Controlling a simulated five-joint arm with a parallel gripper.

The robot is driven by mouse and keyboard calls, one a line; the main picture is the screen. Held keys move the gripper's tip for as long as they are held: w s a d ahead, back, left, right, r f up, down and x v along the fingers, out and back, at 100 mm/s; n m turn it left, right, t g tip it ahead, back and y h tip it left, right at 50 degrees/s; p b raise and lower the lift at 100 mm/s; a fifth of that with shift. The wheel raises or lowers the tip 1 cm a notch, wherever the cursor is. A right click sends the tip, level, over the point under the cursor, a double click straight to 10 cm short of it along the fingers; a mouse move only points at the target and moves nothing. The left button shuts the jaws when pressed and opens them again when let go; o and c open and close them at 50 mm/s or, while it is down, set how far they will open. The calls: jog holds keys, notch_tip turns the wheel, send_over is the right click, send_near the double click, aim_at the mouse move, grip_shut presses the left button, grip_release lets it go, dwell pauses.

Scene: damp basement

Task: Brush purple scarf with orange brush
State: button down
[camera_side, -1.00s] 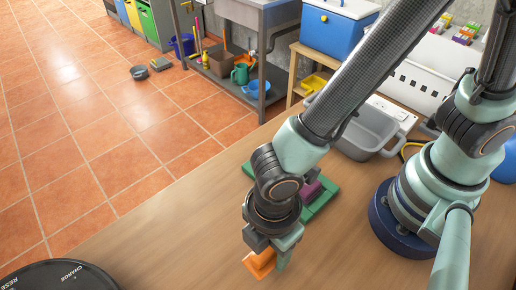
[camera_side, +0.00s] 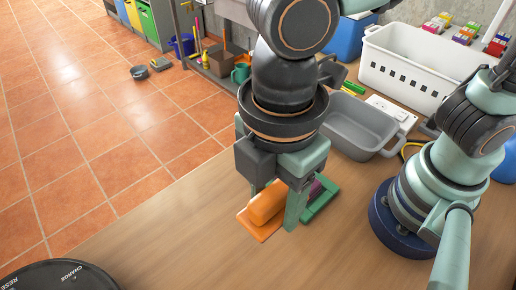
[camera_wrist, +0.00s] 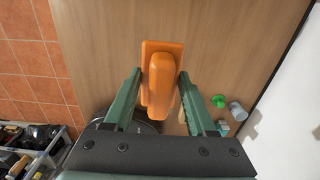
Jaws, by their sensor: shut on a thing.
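My gripper (camera_side: 274,210) is shut on the orange brush (camera_side: 264,207), with one finger on each side of its block-shaped handle. The brush also shows in the wrist view (camera_wrist: 161,85) between the two green fingers. Its flat orange base points away from the fingers; the side view does not show clearly whether it touches the table.
A grey basin (camera_side: 362,124) and a white perforated crate (camera_side: 408,70) stand at the back right of the wooden table (camera_side: 200,247). A round black device (camera_side: 60,277) is at the front left. The table's front middle is clear.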

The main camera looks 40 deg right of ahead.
jog(key=c, duration=1)
grip_release()
jog(key=c, duration=0.4)
jog(key=w+d+f+m, duration=0.4)
jog(key=w+d+m, duration=0.1)
jog(key=d+m, duration=0.3)
jog(key=w+d+f+m, duration=0.5)
jog(key=d+m, duration=0.4)
jog(key=m, duration=0.1)
jog(key=shift+w, duration=0.3)
